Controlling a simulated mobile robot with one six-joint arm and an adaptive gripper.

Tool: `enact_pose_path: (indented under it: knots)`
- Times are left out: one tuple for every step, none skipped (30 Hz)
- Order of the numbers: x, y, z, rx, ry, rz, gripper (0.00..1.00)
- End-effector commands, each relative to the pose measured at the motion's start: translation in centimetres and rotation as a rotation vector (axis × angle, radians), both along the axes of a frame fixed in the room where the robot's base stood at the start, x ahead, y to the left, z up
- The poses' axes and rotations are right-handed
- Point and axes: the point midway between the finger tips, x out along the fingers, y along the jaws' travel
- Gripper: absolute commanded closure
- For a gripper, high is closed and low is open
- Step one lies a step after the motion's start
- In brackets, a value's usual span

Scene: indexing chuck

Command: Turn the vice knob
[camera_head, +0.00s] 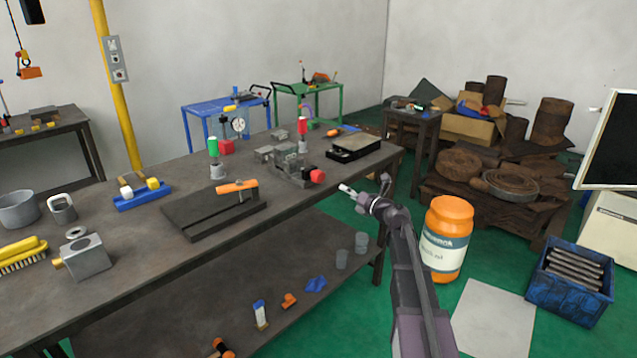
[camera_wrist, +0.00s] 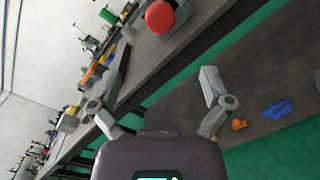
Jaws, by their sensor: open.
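The vice (camera_head: 291,163) is a small grey metal device on the workbench, near its front edge. Its red round knob (camera_head: 317,176) faces the front right. In the wrist view the red knob (camera_wrist: 160,16) shows at the top, beyond my fingers and partly cut by the picture edge. My gripper (camera_head: 366,186) is off the bench's front edge, to the right of the knob and apart from it. In the wrist view my gripper (camera_wrist: 166,80) has its two fingers spread wide, with nothing between them.
A black tray-like block (camera_head: 354,147) lies right of the vice, and a dark plate with an orange-handled clamp (camera_head: 237,187) lies left. A green-topped device (camera_head: 214,158) stands behind. A lower shelf (camera_head: 330,255) holds cups and small parts. An orange jar (camera_head: 447,238) stands right of my arm.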

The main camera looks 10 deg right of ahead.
Motion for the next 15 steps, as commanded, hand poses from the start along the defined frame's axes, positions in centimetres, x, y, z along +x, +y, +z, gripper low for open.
enact_pose_path:
  knots:
    - [0.06,-0.09,0.0,0.008,0.003,-0.002,0.01]
    - [0.06,-0.11,0.03,0.01,0.003,-0.003,0.01]
    - [0.05,-0.11,0.05,0.01,0.003,-0.003,0.01]
    - [0.04,-0.11,0.06,0.01,0.003,-0.003,0.01]
    - [0.03,-0.1,0.06,0.009,0.003,-0.003,0.01]
    - [0.02,-0.1,0.06,0.008,0.002,-0.003,0.01]
    - [0.02,-0.1,0.06,0.008,0.003,-0.002,0.01]
    - [0.02,-0.11,0.05,0.008,0.003,-0.002,0.01]
    - [0.02,-0.11,0.05,0.007,0.002,-0.002,0.01]
    - [0.03,-0.1,0.05,0.007,0.002,-0.002,0.01]
    - [0.06,-0.09,0.04,0.007,0.002,-0.002,0.01]
    - [0.1,-0.07,0.04,0.006,0.002,-0.002,0.01]
    - [0.17,-0.04,0.04,0.006,0.002,-0.002,0.01]
    - [0.25,0.0,0.04,0.006,0.002,-0.002,0.01]
    - [0.4,0.07,0.04,0.006,0.002,-0.001,0.01]
